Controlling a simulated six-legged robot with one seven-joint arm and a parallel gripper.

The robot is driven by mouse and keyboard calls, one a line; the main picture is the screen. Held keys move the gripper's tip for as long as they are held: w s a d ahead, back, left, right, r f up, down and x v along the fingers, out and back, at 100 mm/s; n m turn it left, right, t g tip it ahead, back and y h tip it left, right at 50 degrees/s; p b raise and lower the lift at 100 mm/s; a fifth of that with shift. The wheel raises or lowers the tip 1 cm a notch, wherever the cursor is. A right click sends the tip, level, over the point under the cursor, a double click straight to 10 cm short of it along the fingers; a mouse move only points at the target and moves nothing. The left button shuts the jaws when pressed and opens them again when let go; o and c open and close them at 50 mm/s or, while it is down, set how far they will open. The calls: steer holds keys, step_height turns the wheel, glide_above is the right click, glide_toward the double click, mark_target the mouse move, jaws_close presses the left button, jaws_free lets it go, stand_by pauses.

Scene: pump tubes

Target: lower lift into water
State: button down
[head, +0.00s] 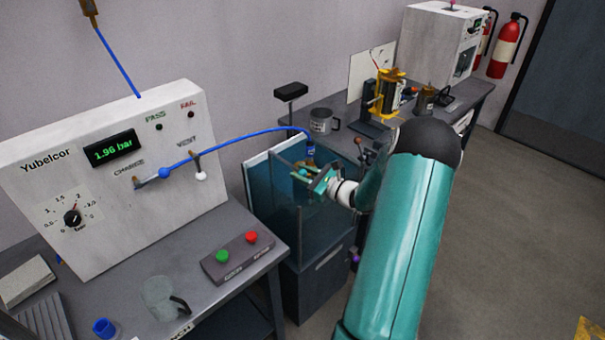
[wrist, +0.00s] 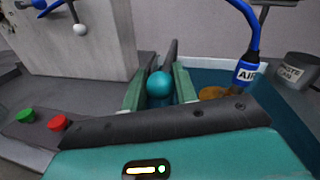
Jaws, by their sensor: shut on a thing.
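A glass-walled tank (head: 268,207) with blue-green water stands between the two benches. My gripper (head: 322,180) is over the tank's top, near its right side. In the wrist view, my gripper (wrist: 160,88) has its two green fingers on either side of a teal ball knob (wrist: 160,83) and is shut on it. A blue connector marked AIR (wrist: 246,73) ends the blue hose, just above a brass-coloured part (wrist: 212,93) at the tank. The connector also shows in the head view (head: 310,151). The lift's lower parts are hidden by my gripper and the tank.
The blue hose (head: 235,137) arches from the gauge panel (head: 115,175), which reads 1.96 bar, to the tank. A button box (head: 237,258) with green and red buttons lies on the left bench. A grey can (head: 322,120) stands behind the tank. Open floor lies right.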

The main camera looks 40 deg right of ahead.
steer(key=shift+s+f, duration=0.15)
steer(key=shift+f, duration=2.2)
steer(key=c, duration=1.1)
jaws_free()
steer(key=shift+f, duration=0.1)
steer(key=v, duration=1.3)
steer(key=shift+s+d, duration=0.1)
steer(key=shift+s, duration=0.25)
